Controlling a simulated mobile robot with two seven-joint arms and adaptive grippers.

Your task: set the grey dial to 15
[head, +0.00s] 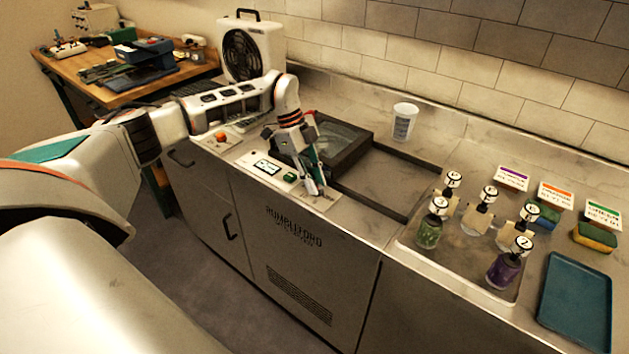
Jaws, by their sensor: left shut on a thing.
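My left gripper (318,190) reaches down to the right end of the pale control panel (244,159) on the counter's front edge. Its fingers are shut at the panel, where the grey dial sits. The fingers cover the dial almost wholly, so its pointer and scale cannot be read. A small lit display (267,167) is on the panel left of the gripper; its figures are too small to read. A green button (290,177) lies between display and gripper. My right gripper is not in view.
A red button (221,136) is farther left. A white cup (404,121) stands at the back.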

